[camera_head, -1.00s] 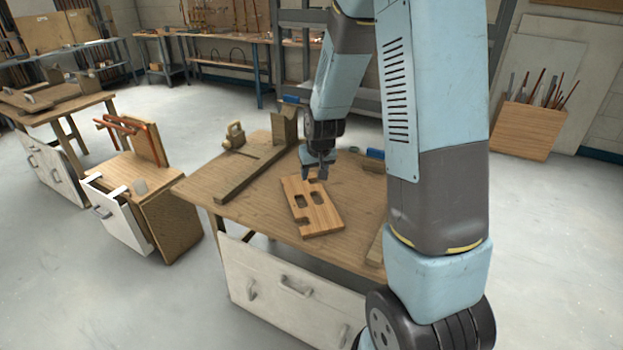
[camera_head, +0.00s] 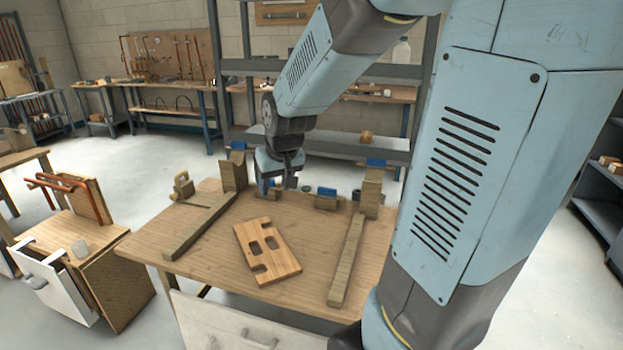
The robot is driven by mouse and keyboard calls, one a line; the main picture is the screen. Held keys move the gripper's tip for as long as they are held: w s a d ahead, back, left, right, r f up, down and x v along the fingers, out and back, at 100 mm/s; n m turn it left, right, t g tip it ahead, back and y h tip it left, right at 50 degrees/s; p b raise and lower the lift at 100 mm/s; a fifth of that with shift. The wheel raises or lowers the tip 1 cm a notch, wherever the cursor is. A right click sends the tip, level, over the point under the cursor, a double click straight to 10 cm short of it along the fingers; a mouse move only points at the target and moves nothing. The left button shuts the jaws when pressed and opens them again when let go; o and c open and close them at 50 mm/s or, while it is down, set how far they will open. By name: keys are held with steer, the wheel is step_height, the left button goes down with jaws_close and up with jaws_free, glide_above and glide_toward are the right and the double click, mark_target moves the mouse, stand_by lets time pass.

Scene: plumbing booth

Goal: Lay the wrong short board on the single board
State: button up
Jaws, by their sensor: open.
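Long wooden bars lie left (camera_head: 200,226) and right (camera_head: 347,260) of the board. Upright wooden blocks (camera_head: 235,172) (camera_head: 371,193) and small blue-topped pieces stand along the back edge. A cabinet with a white drawer (camera_head: 52,285) stands at left. Tabletop around the board is clear.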

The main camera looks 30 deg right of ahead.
steer(key=s+r, duration=0.4)
steer(key=s, duration=0.4)
steer(key=s+r, duration=0.5)
steer(key=s, duration=0.4)
steer(key=shift+r+t, duration=0.2)
steer(key=shift+t, duration=0.1)
steer(key=shift+o, duration=0.5)
steer(key=shift+s+r, duration=0.1)
steer(key=shift+s, duration=0.4)
steer(key=w+a+f+n+t+y, duration=0.1)
steer(key=w+a, duration=0.3)
steer(key=w, duration=0.2)
steer(key=w+a+f+n+y, duration=0.1)
steer(key=w+a+y, duration=0.15)
steer(key=w, duration=0.35)
steer(key=m+t+h, duration=0.1)
steer(key=h, duration=0.1)
glide_above(264, 245)
steer(key=s+a, duration=0.4)
steer(key=s, duration=0.1)
step_height(264, 245, down, 14)
steer(key=shift+w+d+f+m+g+h, duration=0.25)
steer(key=shift+w+d+f+g, duration=0.4)
steer(key=shift+f, duration=3.2)
steer(key=shift+w+d+f+m+g+h, duration=0.1)
steer(key=shift+w+d+f+g+h, duration=0.45)
steer(key=shift+f, duration=3.35)
steer(key=shift+w+d+f+m+g+h, duration=0.15)
steer(key=shift+w+d+f+g, duration=0.5)
steer(key=shift+f, duration=3.2)
